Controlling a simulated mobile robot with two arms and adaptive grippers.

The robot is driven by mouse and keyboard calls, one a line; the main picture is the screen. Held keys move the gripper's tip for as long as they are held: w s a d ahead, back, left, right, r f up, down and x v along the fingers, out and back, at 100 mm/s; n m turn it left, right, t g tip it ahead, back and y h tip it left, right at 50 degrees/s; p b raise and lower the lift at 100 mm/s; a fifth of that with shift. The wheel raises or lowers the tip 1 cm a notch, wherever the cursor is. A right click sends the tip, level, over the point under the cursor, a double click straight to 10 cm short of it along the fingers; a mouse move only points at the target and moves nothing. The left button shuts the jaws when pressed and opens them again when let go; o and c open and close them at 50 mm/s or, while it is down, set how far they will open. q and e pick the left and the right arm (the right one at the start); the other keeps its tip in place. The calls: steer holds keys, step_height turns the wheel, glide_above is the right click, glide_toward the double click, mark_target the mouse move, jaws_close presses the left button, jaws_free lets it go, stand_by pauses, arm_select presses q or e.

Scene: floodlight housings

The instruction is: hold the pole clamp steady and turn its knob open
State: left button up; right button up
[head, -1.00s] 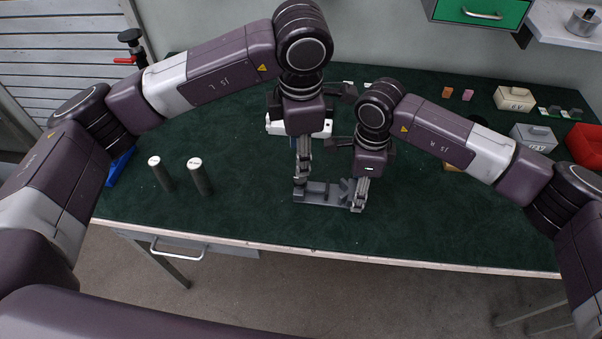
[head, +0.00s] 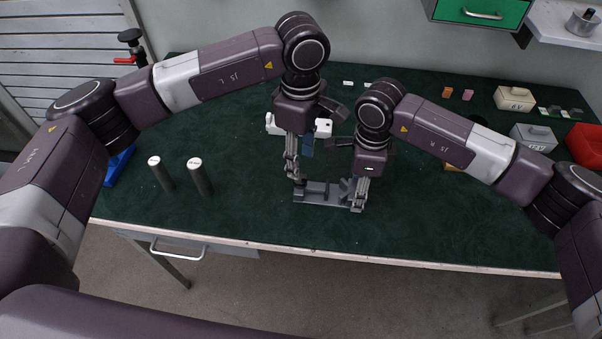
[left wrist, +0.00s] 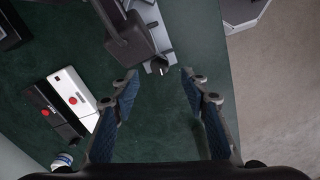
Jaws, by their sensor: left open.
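The grey pole clamp (head: 325,194) lies on the green bench top, in front of my two grippers. In the left wrist view its grey body (left wrist: 151,22) shows at the top, with a small dark knob (left wrist: 159,67) at its near end. My left gripper (left wrist: 159,74) is open, with its blue-padded fingertips on either side of the knob and apart from it. In the head view the left gripper (head: 297,172) points down at the clamp's left end. My right gripper (head: 359,193) points down at the clamp's right end; its finger gap is not clear.
White-and-black boxes (left wrist: 62,103) lie behind the left gripper. Two dark cylinders (head: 180,175) stand to the left. Small lidded boxes (head: 514,98) and a red bin (head: 585,145) are at the right. The bench front (head: 330,251) is clear.

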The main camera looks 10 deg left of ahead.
mark_target(301, 178)
arm_select(q)
step_height(301, 178, down, 6)
steer(key=shift+f, duration=0.25)
jaws_close()
stand_by(0.4)
steer(key=n, duration=0.4)
steer(key=shift+w, duration=0.1)
steer(key=shift+n, duration=1.8)
